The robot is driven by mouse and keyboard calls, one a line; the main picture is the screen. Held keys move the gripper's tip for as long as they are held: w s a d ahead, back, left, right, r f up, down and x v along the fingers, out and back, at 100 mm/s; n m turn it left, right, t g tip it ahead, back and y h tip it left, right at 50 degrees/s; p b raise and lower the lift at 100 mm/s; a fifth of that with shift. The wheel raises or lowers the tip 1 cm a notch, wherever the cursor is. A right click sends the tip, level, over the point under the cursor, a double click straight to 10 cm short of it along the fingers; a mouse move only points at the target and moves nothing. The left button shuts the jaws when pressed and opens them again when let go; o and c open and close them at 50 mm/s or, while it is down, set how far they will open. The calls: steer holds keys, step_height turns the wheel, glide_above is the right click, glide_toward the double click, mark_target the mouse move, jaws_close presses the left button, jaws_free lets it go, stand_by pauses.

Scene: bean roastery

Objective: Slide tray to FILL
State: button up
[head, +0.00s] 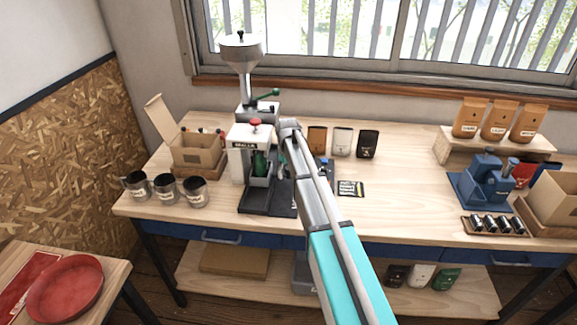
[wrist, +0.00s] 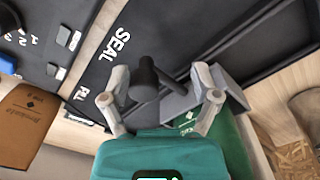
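The grey sliding tray (wrist: 182,104) shows in the wrist view, with a dark upright handle (wrist: 145,82) beside it. My gripper (wrist: 162,74) is open, its two fingers on either side of the handle with gaps visible; I cannot tell if either touches it. A green bag (wrist: 232,145) is by the tray at the lower right. The dark base bears the white words SEAL (wrist: 115,44) and FILL (wrist: 81,93). In the head view the green bag (head: 261,163) stands in the white machine (head: 240,150); my arm hides the fingertips and part of the dark base (head: 258,201).
Several metal cups (head: 165,188) and an open cardboard box (head: 197,150) are left of the machine. A hopper (head: 240,52) rises behind it. Small bags (head: 342,142) stand to the right, near a small dark card (head: 351,188). The table's right-centre is clear.

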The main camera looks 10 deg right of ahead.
steer(key=shift+s+a+r, duration=0.2)
steer(key=shift+s+a, duration=0.05)
steer(key=shift+s, duration=0.4)
steer(key=shift+w+r+p, duration=0.2)
steer(key=shift+r+p, duration=0.65)
steer(key=shift+p, duration=0.2)
step_height(320, 180, up, 12)
steer(key=p, duration=1.2)
steer(key=s+f+m+b, duration=0.2)
steer(key=s, duration=0.9)
steer(key=shift+s, duration=0.3)
steer(key=shift+w+d, duration=0.1)
steer(key=w+r+n+p, duration=0.1)
steer(key=w+n, duration=0.1)
steer(key=w, duration=1.1)
steer(key=shift+w+d+r+p, duration=0.15)
steer(key=shift+d+r+p, duration=0.1)
steer(key=shift+r+p, duration=0.1)
steer(key=shift+f, duration=0.25)
